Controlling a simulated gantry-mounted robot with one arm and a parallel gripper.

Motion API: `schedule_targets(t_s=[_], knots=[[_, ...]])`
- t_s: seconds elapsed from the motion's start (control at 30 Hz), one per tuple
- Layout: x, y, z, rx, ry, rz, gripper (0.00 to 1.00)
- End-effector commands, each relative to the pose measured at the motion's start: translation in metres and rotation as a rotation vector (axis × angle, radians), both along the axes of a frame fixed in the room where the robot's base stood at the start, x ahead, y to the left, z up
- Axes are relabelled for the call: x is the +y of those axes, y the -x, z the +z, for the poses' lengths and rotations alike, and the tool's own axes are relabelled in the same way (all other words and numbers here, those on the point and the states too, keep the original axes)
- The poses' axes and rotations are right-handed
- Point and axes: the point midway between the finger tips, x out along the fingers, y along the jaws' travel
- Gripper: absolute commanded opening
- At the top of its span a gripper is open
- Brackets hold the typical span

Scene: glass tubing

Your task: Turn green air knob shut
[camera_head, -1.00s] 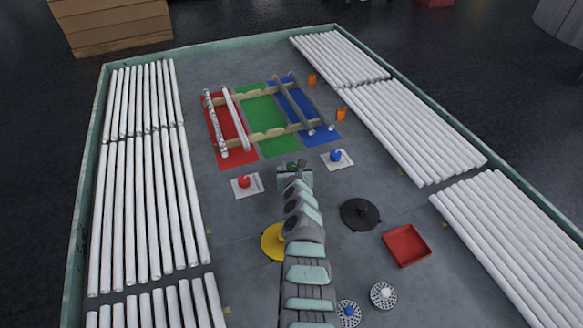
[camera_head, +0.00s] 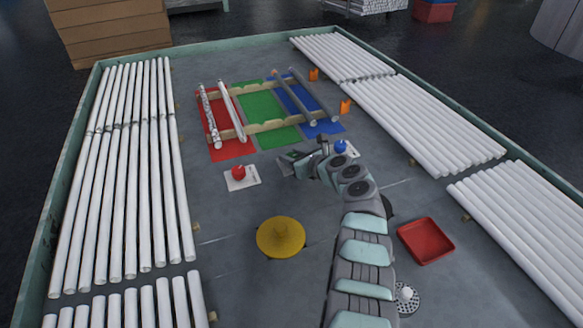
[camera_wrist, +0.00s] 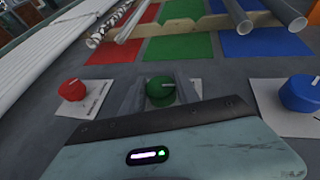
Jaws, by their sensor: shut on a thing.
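The green air knob (camera_wrist: 161,91) shows in the wrist view, round with a pale pointer mark on top that lies toward the right. My gripper (camera_head: 290,161) is down at it, between the red and blue knobs, and is shut on the green knob with a grey finger on either side. In the head view my gripper and arm mostly hide the green knob. The red knob (camera_head: 238,172) sits on a white plate to the left. The blue knob (camera_head: 341,147) sits on a white plate to the right, partly behind my arm.
Beyond the knobs, a wooden rack (camera_head: 268,127) holds several tubes over red, green and blue mats. A yellow disc (camera_head: 281,237) and a red tray (camera_head: 426,241) lie nearer. Rows of white tubes (camera_head: 130,190) line both table sides.

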Motion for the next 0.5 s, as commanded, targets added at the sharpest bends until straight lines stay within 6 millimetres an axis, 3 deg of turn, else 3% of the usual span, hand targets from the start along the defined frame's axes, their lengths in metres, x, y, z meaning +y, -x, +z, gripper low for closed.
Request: schedule_targets(t_s=[0.03,0.5], knots=[[-0.004,0.001,-0.015,0.008,0.007,0.008,0.00],[-0.003,0.003,-0.005,0.003,-0.010,0.069,0.00]])
